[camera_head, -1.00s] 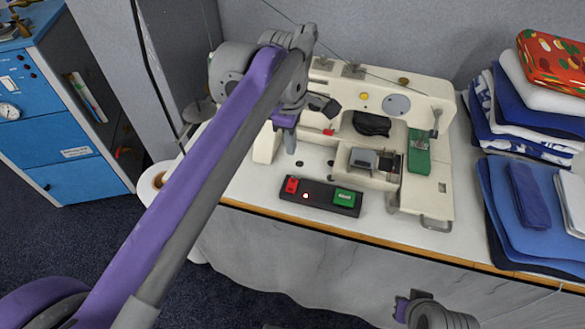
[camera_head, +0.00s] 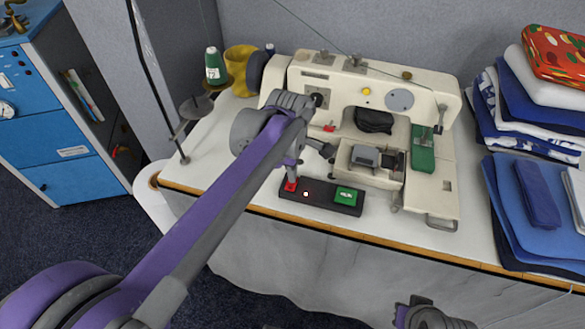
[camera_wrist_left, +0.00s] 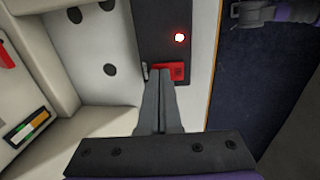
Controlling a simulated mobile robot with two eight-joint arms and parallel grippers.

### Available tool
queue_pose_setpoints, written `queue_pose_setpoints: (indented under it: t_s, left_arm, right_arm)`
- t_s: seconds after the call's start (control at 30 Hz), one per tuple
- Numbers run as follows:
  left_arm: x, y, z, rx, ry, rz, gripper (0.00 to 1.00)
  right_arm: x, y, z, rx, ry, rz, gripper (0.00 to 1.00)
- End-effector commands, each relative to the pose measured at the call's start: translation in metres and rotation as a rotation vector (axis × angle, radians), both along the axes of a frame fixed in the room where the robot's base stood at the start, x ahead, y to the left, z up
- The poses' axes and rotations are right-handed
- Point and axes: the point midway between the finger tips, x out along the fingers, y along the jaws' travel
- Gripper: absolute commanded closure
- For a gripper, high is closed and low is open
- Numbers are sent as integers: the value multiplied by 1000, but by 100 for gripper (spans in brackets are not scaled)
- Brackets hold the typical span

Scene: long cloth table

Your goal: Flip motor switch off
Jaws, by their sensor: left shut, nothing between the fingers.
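The motor switch box (camera_head: 323,196) is a dark bar on the white table in front of the sewing machine (camera_head: 372,123). It has a red button (camera_head: 290,186) at its left end, a green button (camera_head: 345,195) at its right end and a lit indicator between them. My left gripper (camera_head: 291,178) is shut and points down at the red button. In the left wrist view my shut fingers (camera_wrist_left: 164,84) overlap the edge of the red button (camera_wrist_left: 174,71); whether they press it I cannot tell. The indicator (camera_wrist_left: 180,38) glows red. My right gripper's fingers are not in view.
Folded cloths (camera_head: 530,195) lie to the right of the machine. A green thread cone (camera_head: 215,68) and a yellow cup (camera_head: 240,70) stand at the back left. A blue cabinet (camera_head: 65,150) is at the far left. The table's front edge runs close before the switch box.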

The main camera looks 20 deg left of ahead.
Motion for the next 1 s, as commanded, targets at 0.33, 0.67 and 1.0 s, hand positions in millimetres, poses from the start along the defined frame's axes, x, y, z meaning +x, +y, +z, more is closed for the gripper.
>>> queue_pose_setpoints:
  t_s: [0.33,0.67,1.0]
  left_arm:
    - [3,0,-4,0,0,0,100]
    - [1,0,-7,-1,3,0,100]
    - [-14,0,-5,-2,8,-1,100]
  right_arm:
    - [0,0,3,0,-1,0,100]
    - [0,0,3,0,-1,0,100]
    - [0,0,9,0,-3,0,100]
